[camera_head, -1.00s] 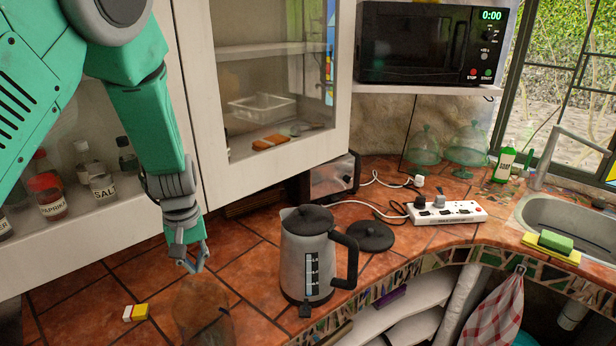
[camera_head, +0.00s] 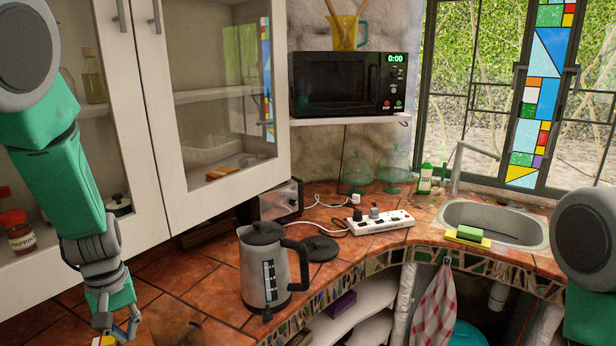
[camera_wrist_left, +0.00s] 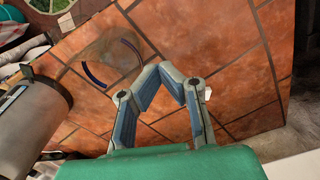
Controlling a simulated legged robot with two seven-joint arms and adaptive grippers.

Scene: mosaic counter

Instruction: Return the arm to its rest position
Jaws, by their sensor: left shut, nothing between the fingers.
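My left arm (camera_head: 70,190) comes in from the left and hangs in front of the wall cabinets. My left gripper (camera_head: 120,332) points down over the tiled counter, low in the head view, left of the kettle. In the left wrist view the gripper (camera_wrist_left: 168,76) is shut with nothing between its fingers; bare tiles show beyond it. My right arm (camera_head: 592,235) shows at the right edge, but its gripper is out of view.
A grey kettle (camera_head: 252,275) stands right of my left gripper. A faint transparent item (camera_wrist_left: 108,60) is on the counter between them. A yellow-and-white block (camera_head: 102,341) is partly hidden by the gripper.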

